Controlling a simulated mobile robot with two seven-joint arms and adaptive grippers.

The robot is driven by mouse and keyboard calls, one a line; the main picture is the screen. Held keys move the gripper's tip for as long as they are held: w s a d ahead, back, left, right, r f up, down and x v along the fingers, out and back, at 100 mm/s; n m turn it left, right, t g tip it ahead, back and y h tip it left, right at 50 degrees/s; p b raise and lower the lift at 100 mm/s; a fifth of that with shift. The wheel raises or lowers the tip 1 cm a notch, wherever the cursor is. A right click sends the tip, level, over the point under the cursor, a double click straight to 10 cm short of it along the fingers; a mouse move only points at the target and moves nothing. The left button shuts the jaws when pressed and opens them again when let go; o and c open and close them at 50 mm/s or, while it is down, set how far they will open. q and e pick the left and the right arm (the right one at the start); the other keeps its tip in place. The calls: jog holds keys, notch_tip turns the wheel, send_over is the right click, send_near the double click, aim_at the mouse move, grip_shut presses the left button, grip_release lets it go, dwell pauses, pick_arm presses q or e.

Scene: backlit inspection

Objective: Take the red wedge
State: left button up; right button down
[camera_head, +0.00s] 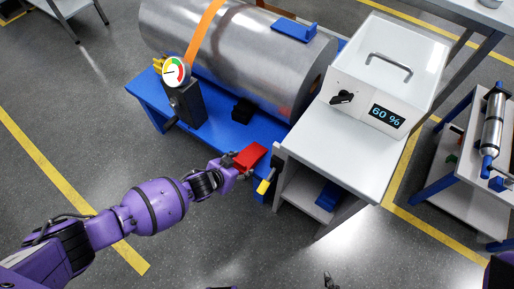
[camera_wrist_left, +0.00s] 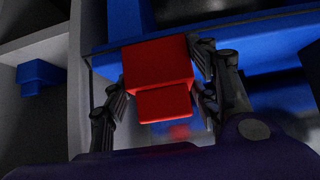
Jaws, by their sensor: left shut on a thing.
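The red wedge (camera_head: 250,155) is between the fingers of my left gripper (camera_head: 238,166), at the front edge of the blue bench (camera_head: 220,128) in the head view. In the left wrist view the red wedge (camera_wrist_left: 158,75) sits between both dark fingers of the left gripper (camera_wrist_left: 160,95), which are shut on it from either side. Blue bench surface shows behind it. I cannot tell whether the wedge touches the bench.
A large metal cylinder (camera_head: 240,55) lies on the bench, with a dial gauge (camera_head: 175,71) at its left. A white cabinet (camera_head: 335,150) with a 60 % display (camera_head: 387,116) stands close to the right. A yellow-tipped handle (camera_head: 264,186) is just beside the gripper. Floor in front is clear.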

pick_arm(q)
jog(key=o, duration=1.5)
jog(key=shift+s, duration=0.1)
jog(key=v, duration=1.2)
